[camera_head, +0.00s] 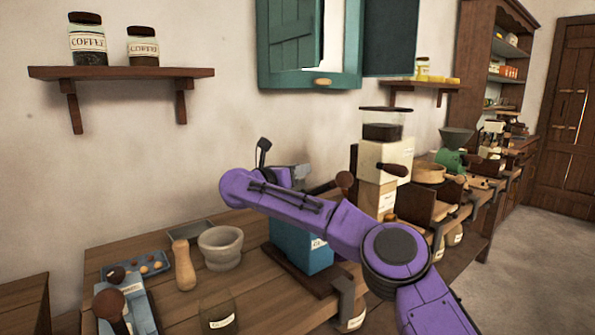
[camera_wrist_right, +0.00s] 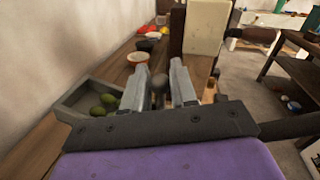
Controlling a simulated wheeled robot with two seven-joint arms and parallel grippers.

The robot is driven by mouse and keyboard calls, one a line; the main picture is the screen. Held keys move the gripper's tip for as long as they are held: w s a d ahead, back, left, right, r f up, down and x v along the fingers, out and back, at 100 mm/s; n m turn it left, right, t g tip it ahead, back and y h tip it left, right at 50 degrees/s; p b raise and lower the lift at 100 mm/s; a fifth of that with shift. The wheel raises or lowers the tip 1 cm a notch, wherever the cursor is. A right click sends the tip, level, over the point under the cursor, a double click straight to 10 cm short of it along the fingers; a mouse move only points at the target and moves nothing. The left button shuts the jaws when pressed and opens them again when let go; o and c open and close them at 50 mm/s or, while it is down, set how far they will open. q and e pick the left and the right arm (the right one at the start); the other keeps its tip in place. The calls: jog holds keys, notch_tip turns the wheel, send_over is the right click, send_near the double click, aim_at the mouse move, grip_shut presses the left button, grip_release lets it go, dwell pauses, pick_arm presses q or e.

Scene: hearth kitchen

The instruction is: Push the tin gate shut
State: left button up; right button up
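A blue box-shaped grinder (camera_head: 285,245) with a pale label stands on a wooden base on the counter, partly hidden behind my purple right arm. I cannot make out a tin gate for certain in either view. My right gripper's two grey fingers (camera_wrist_right: 162,68) stand apart in the right wrist view. My left gripper is not in view.
A stone mortar (camera_head: 220,248), a wooden pestle (camera_head: 182,265) and a glass jar (camera_head: 218,312) stand left of the grinder. A cream grinder (camera_head: 376,190) stands to its right. A grey tray (camera_wrist_right: 70,97) holds green fruit. A shelf (camera_head: 120,73) hangs above.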

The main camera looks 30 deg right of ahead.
grip_shut()
notch_tip(320, 180, down, 3)
jog(key=b, duration=0.2)
jog(key=shift+b, duration=0.35)
jog(key=shift+r, duration=0.1)
jog(key=shift+o, duration=2.4)
grip_release()
jog(key=b+v, duration=0.1)
jog(key=v, duration=0.9)
jog(key=shift+a, duration=0.3)
